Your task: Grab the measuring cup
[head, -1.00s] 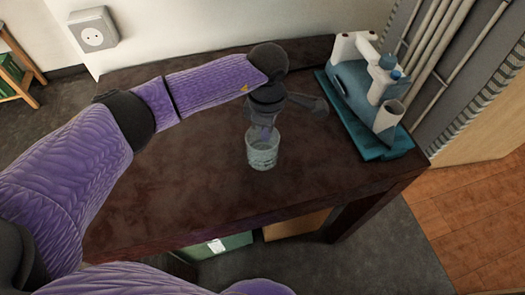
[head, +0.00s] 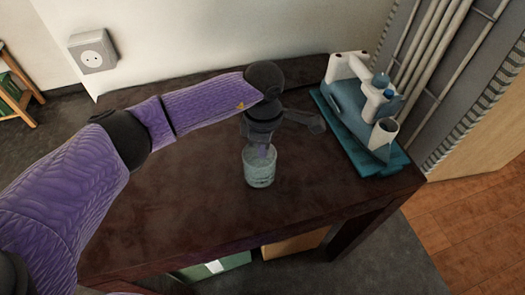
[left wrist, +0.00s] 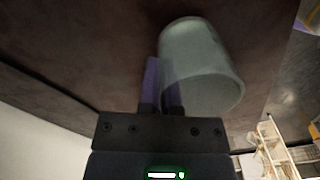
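The measuring cup (head: 259,172) is a clear, greenish glass cup near the middle of the dark table. It appears upright in the head view; whether its base touches the table is hard to tell. My left gripper (head: 261,150) points down at its top rim. In the left wrist view, the cup (left wrist: 212,70) shows large, its open end towards the camera. The two purple fingers of the left gripper (left wrist: 161,85) are close together, one outside the cup and one seen through the glass, with the cup's wall between them. My right gripper is out of view.
A blue and white device (head: 362,95) stands on a teal tray (head: 398,163) at the table's right back corner. The dark table (head: 170,210) is otherwise clear. Pipes (head: 440,60) run along the wall at right. Green and tan boxes (head: 295,243) are under the table.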

